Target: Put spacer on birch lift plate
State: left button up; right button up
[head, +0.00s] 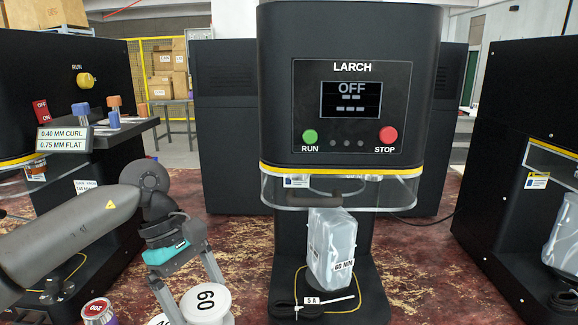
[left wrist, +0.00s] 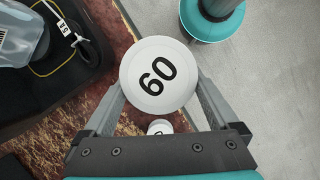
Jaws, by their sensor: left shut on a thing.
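My left gripper (head: 193,290) is shut on a white round spacer (head: 206,301) marked 60. In the left wrist view the spacer (left wrist: 157,72) sits between both fingers of the gripper (left wrist: 160,92), number face towards the camera. No machine in view bears the name Birch. The middle machine (head: 350,40) is labelled LARCH, and its screen reads OFF. A clear bag marked 60 MM (head: 332,245) stands over its base, hiding much of what is beneath. My right gripper is out of view.
A dark machine (head: 40,75) stands left, with a sign (head: 62,138). Another bagged machine (head: 535,120) stands right.

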pick_arm(q)
jog(key=s+a+m+g+y+p, duration=0.1)
jog(key=s+m+y, duration=0.3)
jog(key=s+m, duration=0.4)
jog(key=m+g, duration=0.1)
jog(key=m, duration=0.3)
jog(key=shift+a+f, duration=0.2)
jog(key=shift+a, duration=0.1)
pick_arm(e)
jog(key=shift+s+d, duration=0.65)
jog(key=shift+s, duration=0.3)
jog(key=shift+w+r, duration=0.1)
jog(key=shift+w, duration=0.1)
pick_arm(q)
jog(key=shift+d, duration=0.1)
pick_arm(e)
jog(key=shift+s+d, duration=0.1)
